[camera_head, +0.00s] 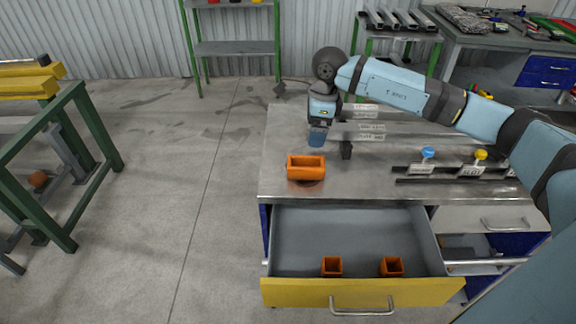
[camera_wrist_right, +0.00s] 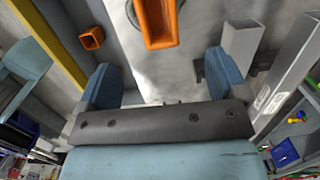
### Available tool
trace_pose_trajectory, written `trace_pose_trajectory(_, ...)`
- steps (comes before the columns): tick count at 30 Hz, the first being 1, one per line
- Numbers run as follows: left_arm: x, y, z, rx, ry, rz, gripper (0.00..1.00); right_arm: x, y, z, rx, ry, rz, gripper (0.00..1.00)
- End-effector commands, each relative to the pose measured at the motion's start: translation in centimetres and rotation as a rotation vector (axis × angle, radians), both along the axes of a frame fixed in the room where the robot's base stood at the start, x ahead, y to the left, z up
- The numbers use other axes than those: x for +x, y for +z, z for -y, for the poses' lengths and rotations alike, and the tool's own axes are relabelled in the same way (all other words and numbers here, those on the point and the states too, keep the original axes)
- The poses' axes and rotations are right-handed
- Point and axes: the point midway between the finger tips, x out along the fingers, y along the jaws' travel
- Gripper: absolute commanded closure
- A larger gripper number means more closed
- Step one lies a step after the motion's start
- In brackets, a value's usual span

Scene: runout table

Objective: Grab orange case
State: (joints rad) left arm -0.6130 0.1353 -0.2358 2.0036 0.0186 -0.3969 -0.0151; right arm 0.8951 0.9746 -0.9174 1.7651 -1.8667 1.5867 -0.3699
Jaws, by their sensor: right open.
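An orange open-topped case (camera_head: 306,168) stands on the metal tabletop near its front left edge. It also shows at the top of the right wrist view (camera_wrist_right: 155,24), ahead of the fingers and cut off by the frame. Two smaller orange boxes, a left one (camera_head: 332,266) and a right one (camera_head: 392,267), sit in the open drawer. My right gripper (camera_head: 318,138) is above the table just behind the case, apart from it. In the right wrist view its two blue fingers (camera_wrist_right: 162,78) are spread with nothing between them. My left gripper is not in view.
The yellow-fronted drawer (camera_head: 362,293) is pulled out below the table (camera_head: 278,150). Rails with a blue knob (camera_head: 428,152) and a yellow knob (camera_head: 480,154) lie to the right. The tabletop left of the case is clear.

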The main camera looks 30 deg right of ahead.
Motion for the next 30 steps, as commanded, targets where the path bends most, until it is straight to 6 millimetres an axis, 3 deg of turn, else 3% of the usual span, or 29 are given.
trace_pose_trajectory(12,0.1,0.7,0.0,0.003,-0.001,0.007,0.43,0.4,-7.0,-0.7,-0.004,0.001,-0.003,0.08)
trace_pose_trajectory(22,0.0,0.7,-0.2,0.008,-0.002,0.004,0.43,0.5,-9.2,-1.1,-0.003,0.001,-0.001,0.08)
trace_pose_trajectory(30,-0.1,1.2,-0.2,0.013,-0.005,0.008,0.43,0.7,-13.1,-1.7,-0.002,0.001,-0.003,0.08)
